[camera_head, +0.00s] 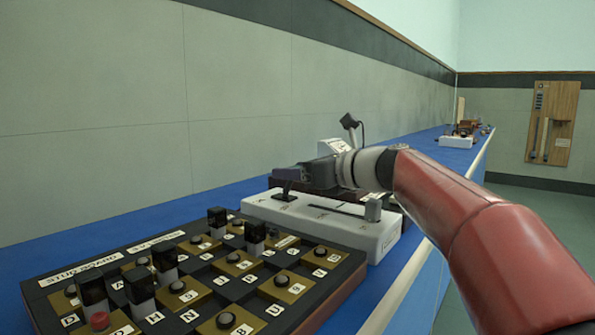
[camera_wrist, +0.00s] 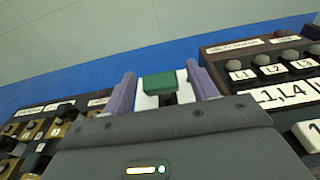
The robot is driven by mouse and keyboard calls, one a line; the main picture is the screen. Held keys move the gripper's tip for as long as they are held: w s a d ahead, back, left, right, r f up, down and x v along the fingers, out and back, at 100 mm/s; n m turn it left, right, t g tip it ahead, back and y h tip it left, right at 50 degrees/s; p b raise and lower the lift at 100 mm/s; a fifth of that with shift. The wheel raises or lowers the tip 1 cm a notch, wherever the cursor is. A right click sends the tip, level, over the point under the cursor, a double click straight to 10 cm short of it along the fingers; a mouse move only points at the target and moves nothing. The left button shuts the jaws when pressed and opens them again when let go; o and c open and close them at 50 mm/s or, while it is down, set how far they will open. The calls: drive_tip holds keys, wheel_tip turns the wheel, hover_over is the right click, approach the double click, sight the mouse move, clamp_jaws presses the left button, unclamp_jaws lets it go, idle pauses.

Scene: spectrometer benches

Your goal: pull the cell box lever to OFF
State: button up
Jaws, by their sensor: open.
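A long white box (camera_head: 345,232), which I take to be the cell box, stands on the blue bench behind the stud board. A small dark lever (camera_head: 285,191) stands at its left end. My gripper (camera_head: 288,174) is over that end, close to the lever; contact cannot be told. In the wrist view, my gripper's two purple fingers (camera_wrist: 163,92) are open, one on each side of a green block (camera_wrist: 158,82) with a dark part below it, over a white surface. The palm hides most of the box there. No OFF marking is readable.
The stud board (camera_head: 215,275) with several upright dark-topped studs lies in front of the box. A dark panel with labelled knobs (camera_wrist: 272,70) is at the right in the wrist view. The wall runs along the bench's back.

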drive_tip(key=v, duration=0.7)
drive_tip(key=shift+s+d, duration=0.3)
